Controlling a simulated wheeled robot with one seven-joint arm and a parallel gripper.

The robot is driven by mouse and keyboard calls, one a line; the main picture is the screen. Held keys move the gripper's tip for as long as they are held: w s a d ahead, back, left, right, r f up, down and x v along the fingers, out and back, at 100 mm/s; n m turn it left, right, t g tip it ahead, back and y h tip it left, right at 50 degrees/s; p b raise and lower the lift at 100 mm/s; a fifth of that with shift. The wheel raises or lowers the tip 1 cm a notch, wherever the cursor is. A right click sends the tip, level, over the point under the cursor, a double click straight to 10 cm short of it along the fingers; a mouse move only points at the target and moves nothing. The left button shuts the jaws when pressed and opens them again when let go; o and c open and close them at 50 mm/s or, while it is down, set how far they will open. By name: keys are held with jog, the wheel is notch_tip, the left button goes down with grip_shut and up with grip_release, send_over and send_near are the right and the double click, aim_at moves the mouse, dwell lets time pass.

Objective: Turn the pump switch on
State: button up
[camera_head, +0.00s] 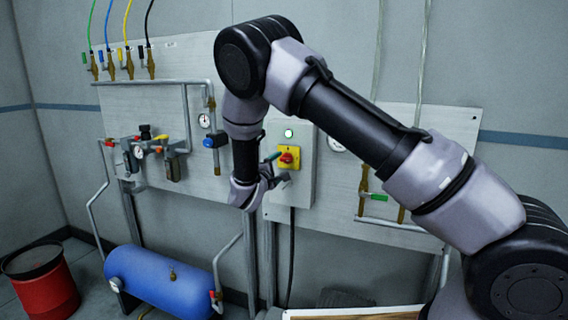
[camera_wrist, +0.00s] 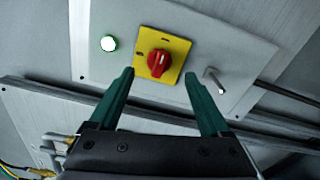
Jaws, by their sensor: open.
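The pump switch (camera_head: 288,157) is a red rotary knob on a yellow plate, on the front of a grey box. In the wrist view the red knob (camera_wrist: 158,63) sits on the yellow plate (camera_wrist: 176,47), its grip ridge roughly upright in the picture. A green lamp (camera_wrist: 109,43) beside it is lit; it also shows in the head view (camera_head: 289,133). My gripper (camera_wrist: 157,78) is open, its two green fingers pointing at the plate with the knob between and beyond their tips. In the head view my gripper (camera_head: 276,167) is close to the switch. I cannot tell whether the fingers touch anything.
A metal stub (camera_wrist: 213,80) sticks out of the panel right of the plate. In the head view a blue tank (camera_head: 160,279) and a red bin (camera_head: 45,287) stand low at left. Pipes, gauges and a blue-handled valve (camera_head: 213,141) lie left of my forearm.

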jog(key=v, duration=0.5)
jog(key=s+d+r+m+g+h, duration=0.1)
jog(key=s+d+r+m+g, duration=0.25)
jog(key=d, duration=0.55)
jog(key=s+d+r+m+g, duration=0.3)
jog(key=d+r+m+g, duration=0.15)
jog(key=d, duration=0.45)
jog(key=s+d+r+m+g+h, duration=0.1)
jog(key=s+d+r+m+g, duration=0.25)
jog(key=d, duration=0.45)
jog(key=s+r+m+t+y, duration=0.1)
jog(key=s+r+m+y, duration=0.3)
jog(key=s, duration=0.6)
jog(key=s+d+r+m+t+y, duration=0.1)
jog(key=s+r+m+y, duration=0.3)
jog(key=s, duration=0.7)
notch_tip(320, 180, up, 4)
jog(key=y, duration=0.2)
jog(key=shift+d+m+y, duration=0.3)
jog(key=shift+m+y, duration=0.05)
jog(key=shift+y, duration=0.05)
